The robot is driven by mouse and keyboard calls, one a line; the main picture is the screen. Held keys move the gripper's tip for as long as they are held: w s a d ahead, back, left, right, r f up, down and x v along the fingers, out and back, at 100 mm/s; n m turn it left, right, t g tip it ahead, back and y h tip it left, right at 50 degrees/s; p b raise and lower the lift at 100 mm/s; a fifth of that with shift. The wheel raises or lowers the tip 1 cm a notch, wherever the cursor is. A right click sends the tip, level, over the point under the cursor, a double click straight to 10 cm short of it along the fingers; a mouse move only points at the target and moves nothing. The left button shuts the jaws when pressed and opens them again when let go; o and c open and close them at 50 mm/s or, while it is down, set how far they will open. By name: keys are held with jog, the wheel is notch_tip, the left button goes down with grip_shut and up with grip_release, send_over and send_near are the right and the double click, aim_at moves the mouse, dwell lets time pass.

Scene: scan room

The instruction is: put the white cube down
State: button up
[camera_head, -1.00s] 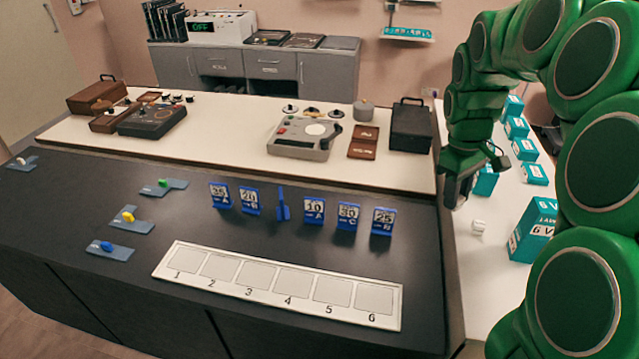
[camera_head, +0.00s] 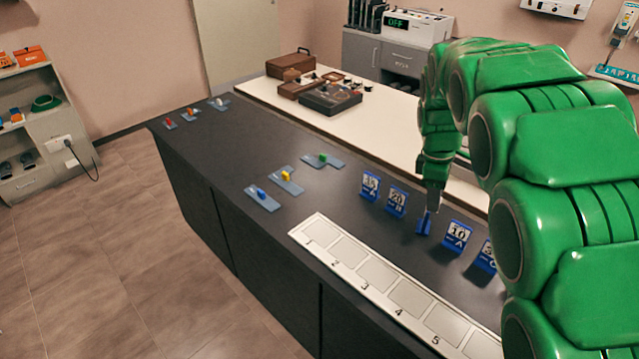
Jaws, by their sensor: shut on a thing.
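My gripper (camera_head: 432,208) points down at the right of the view, over the dark counter (camera_head: 250,150). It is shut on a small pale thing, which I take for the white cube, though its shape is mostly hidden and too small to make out. A narrow blue upright stand (camera_head: 423,224) shows right at the fingertips in the picture. I cannot tell whether the gripper touches it.
Blue number cards (camera_head: 397,201) and (camera_head: 457,236) stand on either side. A white numbered strip (camera_head: 335,247) lies in front. Blue plates (camera_head: 262,198) with coloured pieces lie to the left. My green arm covers the right side.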

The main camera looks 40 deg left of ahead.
jog(key=s+a+f+n, duration=0.3)
jog(key=s+a, duration=0.5)
jog(key=a, duration=0.1)
jog(key=s+a+f+n+t, duration=0.1)
jog(key=s+a+f+n, duration=0.1)
jog(key=s+a+n, duration=0.4)
jog(key=s+a+f+n, duration=0.1)
jog(key=s+a+f, duration=0.2)
jog(key=s+a, duration=0.7)
jog(key=shift+y, duration=0.4)
jog(key=shift+w+a+f, duration=1.05)
jog(key=shift+a+f, duration=0.35)
jog(key=shift+a, duration=0.6)
jog(key=shift+w+a+f, duration=1.1)
jog(key=shift+a+f, duration=0.3)
jog(key=shift+a, duration=0.6)
jog(key=shift+w+a+f, duration=1.05)
jog(key=shift+a+f, duration=0.35)
jog(key=shift+a, duration=0.6)
jog(key=shift+w+a+f, duration=0.1)
jog(key=shift+a+f, duration=0.15)
jog(key=shift+a, duration=0.1)
jog(key=shift+w+a+f, duration=0.1)
jog(key=shift+f, duration=0.1)
jog(key=shift+f, duration=0.15)
jog(key=shift+w+a+f, duration=0.15)
jog(key=shift+a+f, duration=0.05)
jog(key=shift+f, duration=1.5)
